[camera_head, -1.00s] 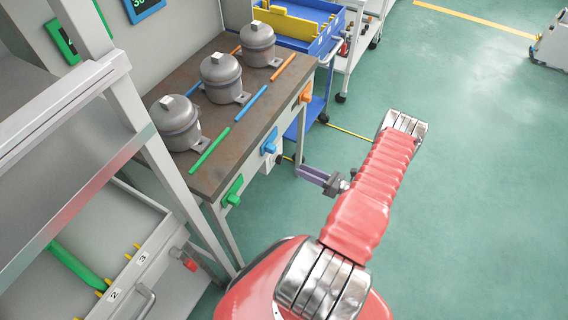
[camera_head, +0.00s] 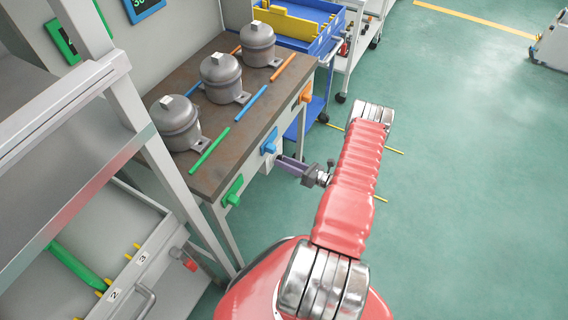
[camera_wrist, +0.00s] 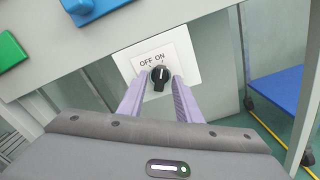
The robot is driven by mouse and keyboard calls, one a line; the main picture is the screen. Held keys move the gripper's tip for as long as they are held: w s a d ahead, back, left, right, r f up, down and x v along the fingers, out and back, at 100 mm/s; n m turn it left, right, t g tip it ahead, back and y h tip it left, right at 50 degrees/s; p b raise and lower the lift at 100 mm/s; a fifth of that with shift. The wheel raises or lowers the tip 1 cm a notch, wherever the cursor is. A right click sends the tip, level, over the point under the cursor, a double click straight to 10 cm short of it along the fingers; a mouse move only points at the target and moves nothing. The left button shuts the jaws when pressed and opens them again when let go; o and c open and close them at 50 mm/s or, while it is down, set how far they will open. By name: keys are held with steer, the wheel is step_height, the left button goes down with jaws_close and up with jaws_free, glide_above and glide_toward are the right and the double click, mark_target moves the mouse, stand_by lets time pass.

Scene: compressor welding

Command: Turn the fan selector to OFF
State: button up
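The fan selector is a black knob (camera_wrist: 160,77) with a white pointer mark, on a white plate (camera_wrist: 181,53) labelled OFF on the left and ON on the right. The pointer looks close to upright, on the ON side; its exact angle is hard to read. My gripper (camera_wrist: 157,80) is open, with one lavender finger on each side of the knob. Small gaps seem to show between fingers and knob. In the head view my gripper (camera_head: 281,162) reaches the bench front below the blue handle; the knob is hidden there.
A blue handle (camera_head: 269,142), a green one (camera_head: 232,191) and an orange one (camera_head: 305,93) stick out from the bench (camera_head: 236,148) front. Compressors stand on the bench top. A blue cart (camera_head: 308,41) is beyond the bench.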

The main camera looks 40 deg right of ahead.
steer(key=shift+c, duration=0.4)
steer(key=c, duration=0.6)
steer(key=shift+a, duration=0.35)
steer(key=shift+c, duration=0.5)
steer(key=shift+d, duration=0.25)
